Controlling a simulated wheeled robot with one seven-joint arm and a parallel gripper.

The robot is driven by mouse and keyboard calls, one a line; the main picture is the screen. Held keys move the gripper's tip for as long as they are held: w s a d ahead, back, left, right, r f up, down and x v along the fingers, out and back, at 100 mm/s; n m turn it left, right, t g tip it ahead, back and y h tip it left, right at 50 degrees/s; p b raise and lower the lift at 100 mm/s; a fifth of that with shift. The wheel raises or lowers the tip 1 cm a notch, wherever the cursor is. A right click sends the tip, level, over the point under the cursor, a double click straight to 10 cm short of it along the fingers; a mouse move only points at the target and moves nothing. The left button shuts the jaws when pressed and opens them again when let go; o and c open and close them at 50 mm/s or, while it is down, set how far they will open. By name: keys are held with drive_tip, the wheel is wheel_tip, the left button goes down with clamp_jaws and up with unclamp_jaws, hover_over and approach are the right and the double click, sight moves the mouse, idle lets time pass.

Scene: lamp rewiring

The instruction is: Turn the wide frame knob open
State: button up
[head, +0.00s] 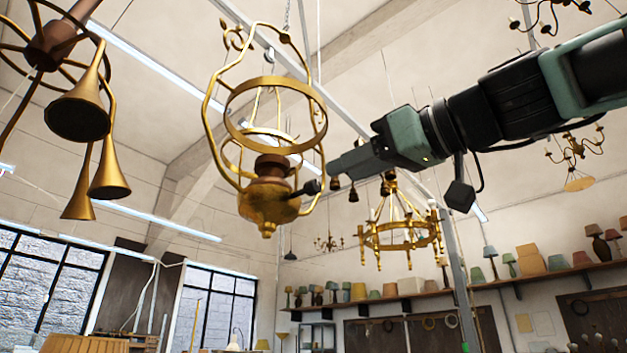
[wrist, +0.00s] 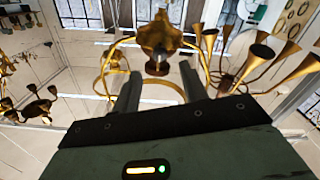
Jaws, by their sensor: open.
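A brass hanging lamp frame (head: 319,118) with wide rings and a round brass body (head: 268,206) hangs in the middle of the head view. A small dark knob (head: 312,187) sticks out from the right side of the body. My gripper (head: 330,172) comes in from the right, with its tips close to this knob. In the wrist view, the fingers of my gripper (wrist: 160,72) are apart, with a dark round knob (wrist: 157,68) between their tips in the picture. The brass body (wrist: 160,38) lies beyond. I cannot tell whether either finger touches the knob.
A lamp with brass horns (head: 108,178) hangs at the left. A ring chandelier (head: 398,236) hangs behind, below my arm. A shelf of lampshades (head: 505,281) runs along the back wall. Open air surrounds the frame.

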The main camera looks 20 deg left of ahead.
sight(317, 183)
drive_tip(key=p+x, duration=0.1)
drive_tip(key=x, duration=0.2)
drive_tip(key=p+x, duration=0.2)
drive_tip(key=x, duration=0.1)
drive_tip(key=shift+w+a+r, duration=0.1)
drive_tip(key=shift+a+r, duration=0.05)
drive_tip(key=shift+r, duration=0.05)
drive_tip(key=shift+p+x, duration=0.3)
drive_tip(key=shift+x, duration=0.6)
drive_tip(key=shift+f, duration=0.2)
clamp_jaws()
